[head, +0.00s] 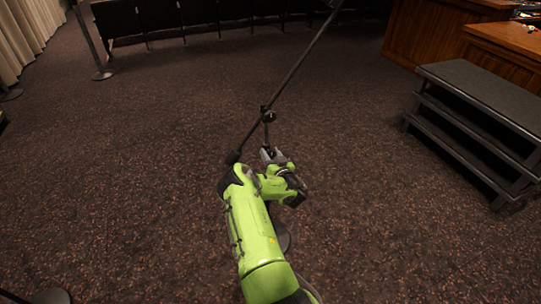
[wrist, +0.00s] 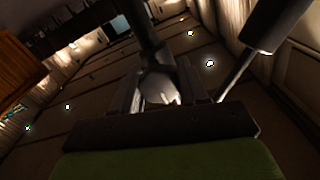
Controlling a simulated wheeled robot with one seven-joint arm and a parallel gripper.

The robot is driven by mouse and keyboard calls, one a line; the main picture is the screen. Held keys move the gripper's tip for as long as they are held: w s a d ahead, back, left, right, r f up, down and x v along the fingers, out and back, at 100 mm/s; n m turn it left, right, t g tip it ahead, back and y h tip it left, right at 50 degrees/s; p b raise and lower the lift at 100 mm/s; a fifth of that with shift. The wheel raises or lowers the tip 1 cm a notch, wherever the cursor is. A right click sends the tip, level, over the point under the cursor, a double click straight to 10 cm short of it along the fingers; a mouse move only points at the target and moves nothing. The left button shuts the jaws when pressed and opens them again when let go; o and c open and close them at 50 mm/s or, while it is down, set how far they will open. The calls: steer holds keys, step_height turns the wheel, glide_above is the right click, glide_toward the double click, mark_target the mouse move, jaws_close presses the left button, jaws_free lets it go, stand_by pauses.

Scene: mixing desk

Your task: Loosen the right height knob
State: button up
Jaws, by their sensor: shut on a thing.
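A dark microphone stand stands upright on the carpet, with a long slanted boom (head: 300,65) and a joint (head: 268,115) at the top of its upright. My gripper (head: 268,154) is at the upright, below that joint. In the wrist view my gripper (wrist: 160,98) is shut on a rounded, shiny part, which looks like the height knob (wrist: 160,84). The dark upright (wrist: 146,35) rises just beyond it. The knob is hidden by my gripper in the head view, and its lower part is hidden in the wrist view.
The boom's thick dark end (wrist: 274,25) and thin rod (wrist: 238,76) hang close on the right in the wrist view. Black steps (head: 475,115) stand at the right by a wooden desk (head: 440,35). Chairs (head: 180,20) line the back. Open carpet surrounds the stand.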

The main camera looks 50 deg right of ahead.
steer(key=n, duration=0.4)
steer(key=shift+f+p, duration=0.1)
steer(key=shift+p, duration=0.2)
steer(key=o, duration=1.1)
steer(key=shift+c, duration=0.2)
steer(key=p+v, duration=1.5)
steer(key=p, duration=0.1)
steer(key=shift+s+a, duration=0.15)
steer(key=shift+s, duration=0.2)
